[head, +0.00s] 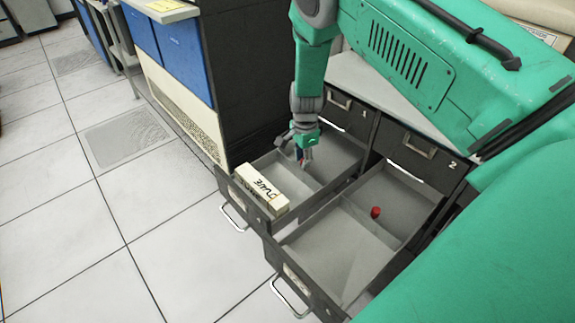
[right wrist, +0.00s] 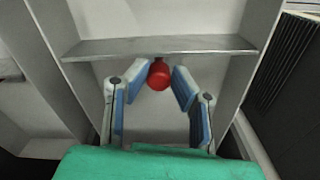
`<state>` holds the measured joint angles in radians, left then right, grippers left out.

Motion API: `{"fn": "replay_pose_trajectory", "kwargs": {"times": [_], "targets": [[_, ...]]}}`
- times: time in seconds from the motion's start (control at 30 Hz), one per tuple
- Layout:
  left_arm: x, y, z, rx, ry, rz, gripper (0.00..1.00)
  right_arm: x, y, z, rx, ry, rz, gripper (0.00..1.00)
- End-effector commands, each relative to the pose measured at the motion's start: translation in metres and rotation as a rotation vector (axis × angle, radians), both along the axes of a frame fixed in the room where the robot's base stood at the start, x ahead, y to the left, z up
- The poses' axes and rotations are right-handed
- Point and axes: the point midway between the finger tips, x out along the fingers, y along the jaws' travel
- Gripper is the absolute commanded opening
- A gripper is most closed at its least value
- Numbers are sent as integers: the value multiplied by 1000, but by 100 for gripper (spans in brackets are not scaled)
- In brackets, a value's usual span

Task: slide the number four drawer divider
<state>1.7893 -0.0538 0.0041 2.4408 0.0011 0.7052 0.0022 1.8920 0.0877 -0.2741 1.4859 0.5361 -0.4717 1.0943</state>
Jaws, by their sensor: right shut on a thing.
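Two drawers are pulled out side by side in the head view; I cannot read their numbers. The left open drawer (head: 327,200) has a divider (right wrist: 160,46) with a red knob (right wrist: 159,75). My right gripper (head: 304,157) reaches down into this drawer, and in the right wrist view its fingers (right wrist: 157,85) are shut on the knob, one on each side. The right open drawer (head: 392,268) has its own divider (head: 360,213) with a red knob (head: 375,212), with no gripper at it. My left gripper is not in view.
A white box (head: 262,188) with handwriting stands in the front of the left open drawer. Closed drawers marked 1 (head: 350,112) and 2 (head: 420,158) sit above. A dark cabinet with blue panels (head: 182,52) stands close on the left. Tiled floor (head: 70,220) is clear.

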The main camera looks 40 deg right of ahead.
Motion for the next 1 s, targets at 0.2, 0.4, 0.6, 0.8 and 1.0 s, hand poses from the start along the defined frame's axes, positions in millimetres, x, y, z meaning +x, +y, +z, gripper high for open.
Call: {"fn": "replay_pose_trajectory", "kwargs": {"times": [0.2,0.4,0.6,0.8,1.0], "targets": [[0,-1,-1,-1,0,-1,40,-4,-11,-5,4,6,-4,0],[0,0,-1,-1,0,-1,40,-4,-8,-4,1,9,-4,28],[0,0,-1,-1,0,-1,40,-4,-7,-3,0,7,-4,41],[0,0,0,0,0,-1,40,-3,-7,0,-1,1,-3,41],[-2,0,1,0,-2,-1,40,-2,-7,5,-1,-1,-3,41]]}}
